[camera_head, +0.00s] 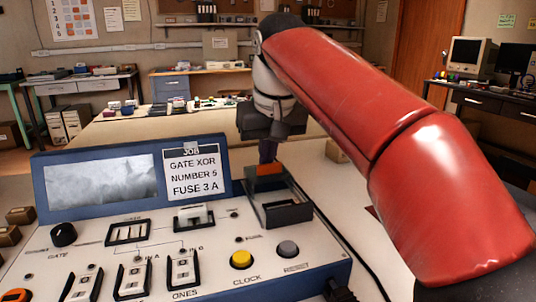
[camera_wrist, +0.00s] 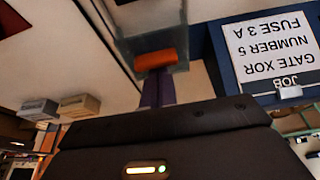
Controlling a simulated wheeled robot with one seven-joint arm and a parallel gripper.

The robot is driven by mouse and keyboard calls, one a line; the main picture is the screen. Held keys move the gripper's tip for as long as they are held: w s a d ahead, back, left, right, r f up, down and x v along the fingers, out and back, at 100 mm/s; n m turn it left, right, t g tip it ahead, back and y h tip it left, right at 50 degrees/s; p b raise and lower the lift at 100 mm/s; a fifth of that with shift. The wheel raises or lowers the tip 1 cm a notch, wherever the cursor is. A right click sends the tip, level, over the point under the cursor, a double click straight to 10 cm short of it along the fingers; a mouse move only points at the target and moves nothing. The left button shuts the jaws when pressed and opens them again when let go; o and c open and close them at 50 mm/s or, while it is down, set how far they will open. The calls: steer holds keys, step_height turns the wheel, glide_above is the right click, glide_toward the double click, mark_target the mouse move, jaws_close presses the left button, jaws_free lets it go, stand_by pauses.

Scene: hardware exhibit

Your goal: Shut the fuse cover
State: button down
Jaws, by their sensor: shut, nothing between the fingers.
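The fuse cover is a see-through lid with an orange grip (camera_head: 268,169) along its edge. It stands raised at the back of a dark fuse housing (camera_head: 287,217), on the right of the console's sloping face. In the wrist view the orange grip (camera_wrist: 155,60) crosses the clear panel. My gripper (camera_head: 267,158) points down just behind the orange grip, its fingers shut and empty. In the wrist view its dark purple fingertips (camera_wrist: 157,77) meet the grip's edge; I cannot tell whether they touch. The fuse inside is not clearly visible.
The console (camera_head: 150,250) carries a black knob (camera_head: 64,235), switches, a yellow button (camera_head: 241,259) and a grey button (camera_head: 288,248). A screen and a job card (camera_head: 194,175) stand upright left of my gripper.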

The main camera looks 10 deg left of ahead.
mark_target(282, 174)
steer(key=s+d+b, duration=0.1)
steer(key=s, duration=0.1)
steer(key=s+d, duration=0.1)
steer(key=s, duration=0.1)
steer(key=s+d+b, duration=0.1)
steer(key=s+d, duration=0.1)
steer(key=s, duration=0.1)
steer(key=shift+d+f+b, duration=0.1)
steer(key=shift+b, duration=0.2)
